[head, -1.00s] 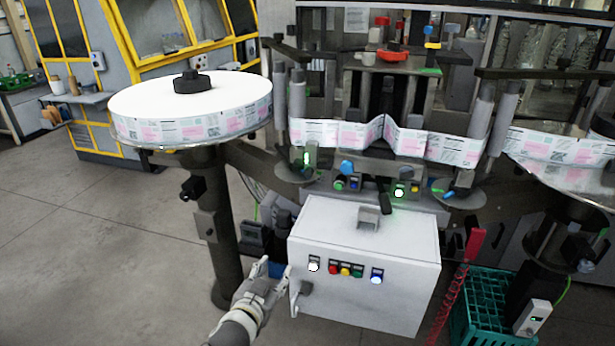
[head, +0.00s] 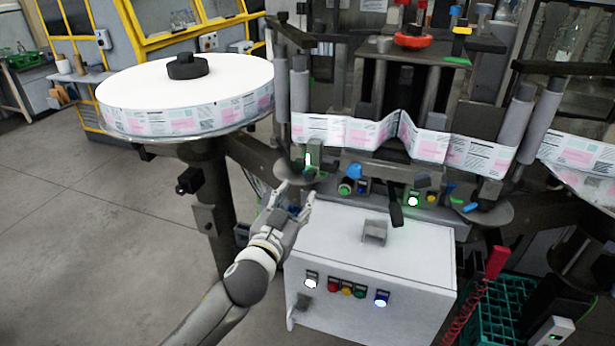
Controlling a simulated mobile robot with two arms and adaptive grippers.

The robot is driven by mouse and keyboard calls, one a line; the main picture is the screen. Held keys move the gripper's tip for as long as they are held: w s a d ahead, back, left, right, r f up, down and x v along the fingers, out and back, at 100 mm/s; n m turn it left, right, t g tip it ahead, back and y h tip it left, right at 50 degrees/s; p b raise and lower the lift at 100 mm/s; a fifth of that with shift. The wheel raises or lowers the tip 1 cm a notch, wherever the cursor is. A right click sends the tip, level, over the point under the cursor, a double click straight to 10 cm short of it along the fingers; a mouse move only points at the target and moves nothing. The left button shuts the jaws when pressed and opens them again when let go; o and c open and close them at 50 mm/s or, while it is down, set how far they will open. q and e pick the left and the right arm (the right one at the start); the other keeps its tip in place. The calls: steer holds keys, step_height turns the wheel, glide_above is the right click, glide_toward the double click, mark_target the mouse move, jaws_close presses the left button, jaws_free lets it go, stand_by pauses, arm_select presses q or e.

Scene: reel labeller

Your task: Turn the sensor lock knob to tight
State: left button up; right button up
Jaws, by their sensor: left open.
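I cannot tell for sure which knob is the sensor lock knob. A blue knob (head: 354,171) sits on the labeller's front, above a round green button (head: 345,188). A blue lever-like part (head: 471,207) is farther right, by the right roller plate. My left gripper (head: 293,194) is open and empty, fingers pointing up, just below that sensor block and left of the blue knob. It appears apart from both. My right gripper is not in view.
A white control box (head: 370,262) with several coloured buttons stands right of my left arm. A large label reel (head: 185,95) is at left on a dark post. The label web (head: 365,134) runs above the knobs. A green crate (head: 500,310) and red coiled cord are at right.

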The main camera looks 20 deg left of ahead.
mark_target(309, 177)
arm_select(q)
steer(key=w, duration=0.5)
steer(key=shift+d+p, duration=0.1)
steer(key=shift+p, duration=0.25)
steer(key=shift+w+f, duration=0.1)
steer(key=shift+w, duration=1.35)
steer(key=shift+w+f, duration=0.1)
steer(key=shift+w, duration=0.1)
steer(key=shift+c, duration=0.5)
steer(key=shift+p, duration=0.3)
jaws_close()
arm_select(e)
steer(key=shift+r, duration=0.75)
